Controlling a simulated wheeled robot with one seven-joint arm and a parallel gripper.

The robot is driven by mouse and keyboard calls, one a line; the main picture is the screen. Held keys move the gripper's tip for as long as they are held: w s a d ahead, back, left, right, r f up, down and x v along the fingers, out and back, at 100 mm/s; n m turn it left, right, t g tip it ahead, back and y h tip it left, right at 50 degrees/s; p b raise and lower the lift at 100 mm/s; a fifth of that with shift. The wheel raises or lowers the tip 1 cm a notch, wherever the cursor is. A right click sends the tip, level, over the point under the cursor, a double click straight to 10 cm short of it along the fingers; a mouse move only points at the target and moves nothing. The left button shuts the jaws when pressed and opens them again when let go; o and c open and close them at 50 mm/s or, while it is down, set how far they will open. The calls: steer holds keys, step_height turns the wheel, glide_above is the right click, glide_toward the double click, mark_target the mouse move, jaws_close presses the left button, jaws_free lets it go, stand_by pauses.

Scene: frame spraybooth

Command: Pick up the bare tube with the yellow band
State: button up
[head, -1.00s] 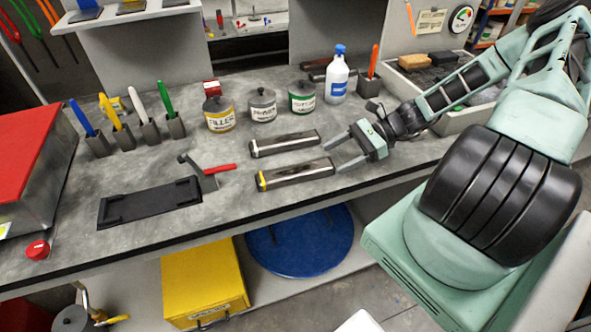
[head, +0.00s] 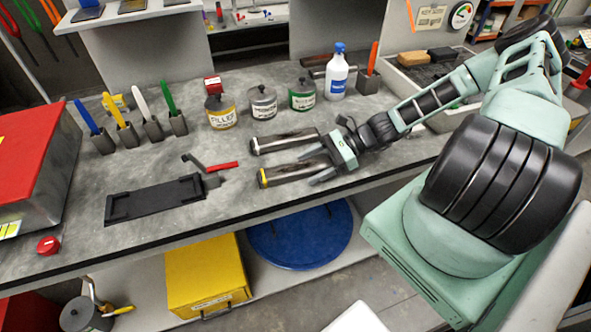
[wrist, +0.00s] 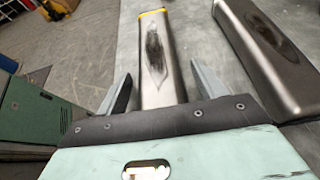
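The bare metal tube with the yellow band (head: 290,174) lies on the grey bench in the head view, its banded end to the left. It also shows in the wrist view (wrist: 160,60), with the yellow band at its far end and a dark mark on top. My gripper (head: 308,163) is open, its fingers on either side of the tube's right end. In the wrist view my gripper (wrist: 157,82) shows a gap between each finger and the tube. A second bare tube (head: 284,141) lies behind, roughly parallel; it also shows at right in the wrist view (wrist: 268,55).
A black tray (head: 155,199) and a red-handled tool (head: 222,166) lie to the left. Tins, including the filler tin (head: 221,115), and a spray bottle (head: 337,75) stand behind. The bench's front edge runs close in front of the tube.

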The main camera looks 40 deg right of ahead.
steer(key=c, duration=1)
steer(key=shift+r, duration=0.15)
